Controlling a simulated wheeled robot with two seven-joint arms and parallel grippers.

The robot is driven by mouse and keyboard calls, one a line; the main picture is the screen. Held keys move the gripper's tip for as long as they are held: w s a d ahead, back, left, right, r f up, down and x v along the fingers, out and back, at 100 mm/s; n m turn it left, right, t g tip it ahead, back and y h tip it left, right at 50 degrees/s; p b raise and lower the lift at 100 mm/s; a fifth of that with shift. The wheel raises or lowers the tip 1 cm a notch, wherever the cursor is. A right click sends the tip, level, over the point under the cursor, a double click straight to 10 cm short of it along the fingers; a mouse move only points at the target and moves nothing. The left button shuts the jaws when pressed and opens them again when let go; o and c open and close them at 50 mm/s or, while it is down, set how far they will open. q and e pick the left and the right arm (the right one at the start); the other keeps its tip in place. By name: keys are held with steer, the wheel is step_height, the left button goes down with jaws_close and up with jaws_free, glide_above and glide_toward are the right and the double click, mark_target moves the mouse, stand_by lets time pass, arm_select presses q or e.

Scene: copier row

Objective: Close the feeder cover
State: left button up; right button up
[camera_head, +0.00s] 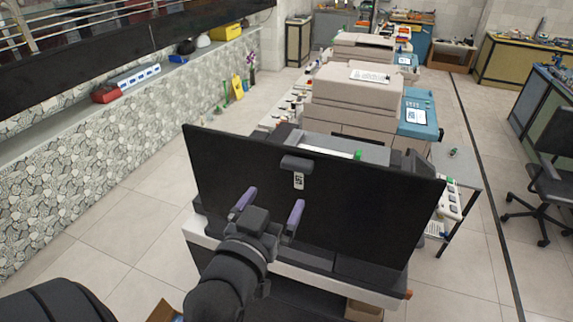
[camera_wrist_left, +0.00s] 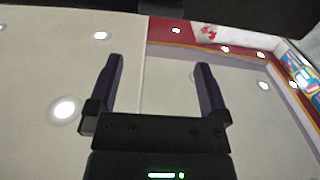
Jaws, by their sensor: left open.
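The feeder cover (camera_head: 350,200) is a wide dark panel raised at a steep angle on the near copier in the head view. A small grey tab (camera_head: 296,163) sits near its upper edge, with a white label below it. My left gripper (camera_head: 272,200) is in front of the cover, below the tab, with its purple fingers apart and nothing between them. I cannot tell whether it touches the cover. In the left wrist view the open fingers (camera_wrist_left: 154,65) show against the ceiling. My right gripper is not in view.
More copiers (camera_head: 355,90) stand in a row behind the cover. A small side table (camera_head: 462,165) stands to the right, and an office chair (camera_head: 550,180) farther right. A stone-faced low wall (camera_head: 80,170) runs along the left.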

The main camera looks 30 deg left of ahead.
mark_target(295, 166)
arm_select(q)
steer(key=p+x, duration=0.1)
steer(key=x, duration=0.8)
steer(key=shift+w+f, duration=0.1)
steer(key=shift+f, duration=0.1)
steer(key=shift+w+a, duration=0.15)
steer(key=shift+w, duration=0.3)
jaws_close()
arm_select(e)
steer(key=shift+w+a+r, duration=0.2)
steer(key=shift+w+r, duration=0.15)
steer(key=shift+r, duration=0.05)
